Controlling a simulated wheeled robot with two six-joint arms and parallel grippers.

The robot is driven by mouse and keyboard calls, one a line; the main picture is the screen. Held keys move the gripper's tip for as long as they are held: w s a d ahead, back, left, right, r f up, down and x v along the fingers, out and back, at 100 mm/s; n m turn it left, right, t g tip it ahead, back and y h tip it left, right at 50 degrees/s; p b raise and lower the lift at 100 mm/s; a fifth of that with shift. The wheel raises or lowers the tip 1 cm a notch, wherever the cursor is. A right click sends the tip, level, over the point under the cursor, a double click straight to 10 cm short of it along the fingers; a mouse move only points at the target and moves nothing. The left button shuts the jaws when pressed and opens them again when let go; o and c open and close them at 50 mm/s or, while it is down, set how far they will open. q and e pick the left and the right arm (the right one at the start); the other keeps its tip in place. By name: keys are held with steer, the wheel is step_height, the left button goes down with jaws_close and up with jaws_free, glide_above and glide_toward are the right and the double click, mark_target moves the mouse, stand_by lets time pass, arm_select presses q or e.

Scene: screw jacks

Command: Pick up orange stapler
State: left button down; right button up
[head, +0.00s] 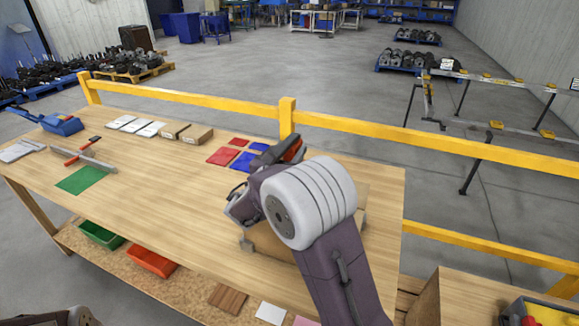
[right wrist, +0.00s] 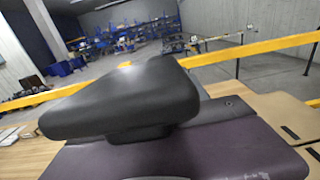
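An orange-red and black object (head: 291,149), which looks like the orange stapler, shows just behind my right wrist in the head view. Its lower part is hidden by my right arm. My right gripper (head: 240,208) is over the right part of the wooden workbench (head: 205,228), close to this object. Its fingertips are hidden, so I cannot tell whether it touches or holds the object. The right wrist view is mostly filled by dark and purple parts that look like my own, and no stapler can be made out there. My left gripper is not in view.
A brown box (head: 268,241) stands partly hidden under my right arm. Red and blue cards (head: 222,156) lie left of the gripper. Small boxes (head: 196,135), a green sheet (head: 79,179) and a blue item (head: 62,125) lie further left. A yellow rail (head: 420,149) runs behind the bench.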

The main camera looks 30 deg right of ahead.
jaws_close()
stand_by(1.1)
